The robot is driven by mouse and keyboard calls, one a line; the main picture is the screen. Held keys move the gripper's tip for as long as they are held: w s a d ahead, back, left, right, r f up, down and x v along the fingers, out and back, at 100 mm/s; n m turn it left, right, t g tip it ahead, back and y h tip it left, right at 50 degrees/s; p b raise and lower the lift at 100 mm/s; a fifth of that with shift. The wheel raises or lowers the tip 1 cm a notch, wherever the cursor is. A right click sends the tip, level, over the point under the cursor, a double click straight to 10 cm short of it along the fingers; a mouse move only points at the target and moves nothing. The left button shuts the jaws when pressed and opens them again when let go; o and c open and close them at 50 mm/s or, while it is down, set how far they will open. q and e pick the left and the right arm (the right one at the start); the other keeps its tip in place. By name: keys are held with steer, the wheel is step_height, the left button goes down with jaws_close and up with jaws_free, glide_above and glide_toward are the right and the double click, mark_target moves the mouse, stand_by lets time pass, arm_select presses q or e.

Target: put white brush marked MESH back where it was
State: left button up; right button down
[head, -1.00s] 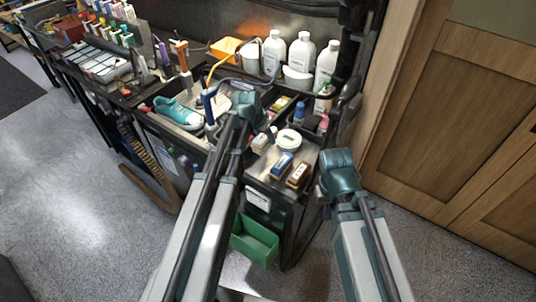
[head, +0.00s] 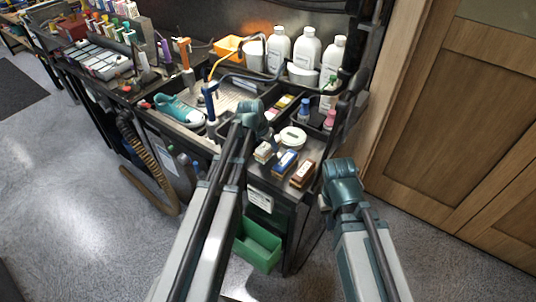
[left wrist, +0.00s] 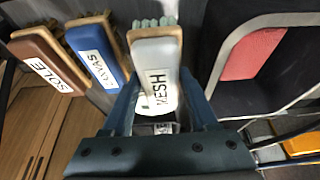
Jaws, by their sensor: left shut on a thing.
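The white brush marked MESH (left wrist: 158,80) is between the fingers of my left gripper (left wrist: 160,95) in the left wrist view, and the gripper is shut on it. In the head view the white brush (head: 263,152) shows at the left end of a row of brushes on the cart's front corner, just below my left gripper (head: 262,137). Whether it touches the surface I cannot tell. The blue brush (head: 286,162) is beside it, then the brown brush marked SOLE (head: 303,174). My right gripper (head: 335,200) is off the cart's right side, its fingers mostly hidden.
A round white tin (head: 293,137) stands behind the brushes. A teal sneaker (head: 180,110) lies in the tray left of my left arm. White bottles (head: 306,50) stand at the back. A green bin (head: 258,245) hangs below the front edge.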

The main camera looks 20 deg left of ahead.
mark_target(268, 152)
arm_select(q)
step_height(268, 152, down, 4)
steer(key=b, duration=0.3)
steer(key=shift+r, duration=0.2)
steer(key=shift+f, duration=0.1)
steer(key=o, duration=1.2)
